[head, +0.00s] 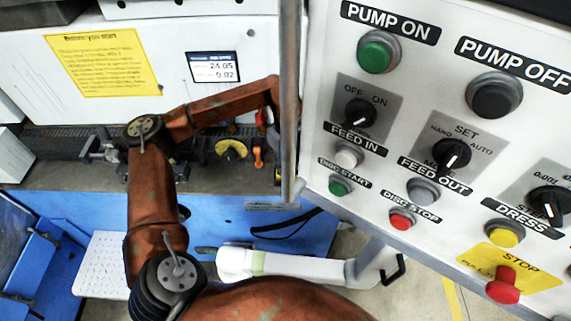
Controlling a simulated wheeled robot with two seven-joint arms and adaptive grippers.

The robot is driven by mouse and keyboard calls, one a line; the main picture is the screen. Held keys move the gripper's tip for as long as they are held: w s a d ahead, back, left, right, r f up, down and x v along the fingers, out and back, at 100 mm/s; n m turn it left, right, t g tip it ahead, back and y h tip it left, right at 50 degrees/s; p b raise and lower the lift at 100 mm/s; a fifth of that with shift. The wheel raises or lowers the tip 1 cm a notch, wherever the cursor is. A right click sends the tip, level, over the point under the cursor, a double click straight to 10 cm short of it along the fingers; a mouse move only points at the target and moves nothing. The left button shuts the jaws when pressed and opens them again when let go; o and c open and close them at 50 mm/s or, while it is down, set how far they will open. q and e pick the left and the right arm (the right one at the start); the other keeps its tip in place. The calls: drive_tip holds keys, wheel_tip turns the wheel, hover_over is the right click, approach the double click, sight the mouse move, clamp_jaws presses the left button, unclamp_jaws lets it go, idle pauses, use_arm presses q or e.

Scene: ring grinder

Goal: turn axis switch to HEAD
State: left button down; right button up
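The control panel (417,178) fills the right of the head view, tilted. No switch labelled axis or HEAD shows in the visible part. Three black rotary switches are in view: an OFF/ON switch (360,113), a mode switch (451,155) marked HAND, SET and AUTO, and a step switch (548,204) partly cut off by the right edge. A reddish-brown arm of mine rises from the bottom and bends right, its far end passing behind the panel's left edge. I see no gripper fingers on it. No other gripper shows.
The panel also carries a green pump-on button (375,53), a black pump-off button (493,96) and a red stop button (503,287). A grey vertical post (289,110) stands at its left edge. Behind are a white machine cover with a yellow notice (102,63) and a small display (214,68).

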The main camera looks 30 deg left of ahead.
use_arm(q)
drive_tip(key=shift+r, duration=0.1)
drive_tip(key=c, duration=1.7)
unclamp_jaws()
wheel_tip(320, 180, up, 12)
drive_tip(key=shift+f, duration=0.1)
